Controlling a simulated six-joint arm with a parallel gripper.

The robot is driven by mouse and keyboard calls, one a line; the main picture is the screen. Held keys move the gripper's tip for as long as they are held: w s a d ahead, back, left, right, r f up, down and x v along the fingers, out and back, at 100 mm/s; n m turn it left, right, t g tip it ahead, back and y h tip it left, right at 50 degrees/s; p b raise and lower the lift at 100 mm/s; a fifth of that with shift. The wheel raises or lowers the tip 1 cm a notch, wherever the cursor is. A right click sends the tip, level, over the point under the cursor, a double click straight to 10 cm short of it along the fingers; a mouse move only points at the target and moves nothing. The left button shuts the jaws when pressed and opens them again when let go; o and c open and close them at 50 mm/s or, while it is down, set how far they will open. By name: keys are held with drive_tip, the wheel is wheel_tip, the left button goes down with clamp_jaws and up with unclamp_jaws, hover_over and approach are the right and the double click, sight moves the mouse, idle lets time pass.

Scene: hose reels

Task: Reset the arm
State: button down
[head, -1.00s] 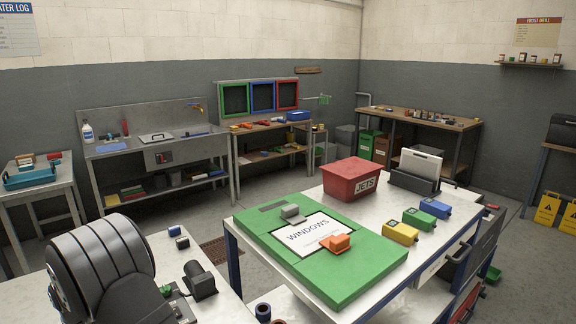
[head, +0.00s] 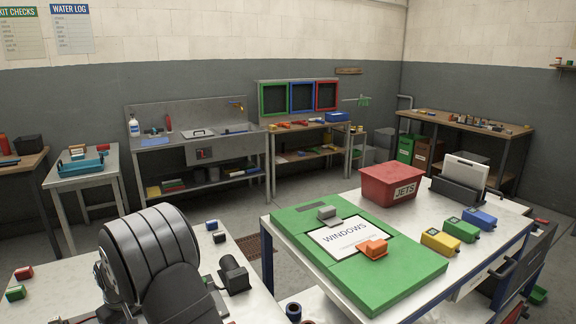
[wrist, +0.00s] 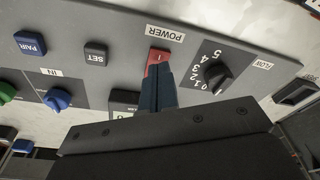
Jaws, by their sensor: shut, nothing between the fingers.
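My gripper (wrist: 159,72) shows in the wrist view with its dark blue fingers together and nothing between them. The fingertips are at the lower end of a red power switch (wrist: 156,57) marked "I" and hide part of it; I cannot tell whether they touch it. The switch sits on a grey panel (wrist: 120,45) under a POWER label. A black flow dial (wrist: 216,73) with a numbered scale is to its right. Black SET (wrist: 95,53) and blue PAIR (wrist: 30,43) buttons are to its left. In the head view my dark arm fills the lower left, and the gripper cannot be made out.
A blue knob (wrist: 57,99) is left of the fingers. In the head view, a white-topped bench holds a green board (head: 398,288) with a WINDOWS card, a red JETS bin (head: 391,183) and yellow, green and blue blocks. Small blocks lie near my arm.

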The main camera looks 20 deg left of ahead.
wheel_tip(320, 180, up, 8)
drive_tip(key=f, duration=0.1)
drive_tip(key=d+r+n+h, duration=0.1)
drive_tip(key=d+r+n, duration=0.8)
drive_tip(key=d+r, duration=0.2)
drive_tip(key=shift+w+d, duration=0.15)
drive_tip(key=shift+d, duration=0.05)
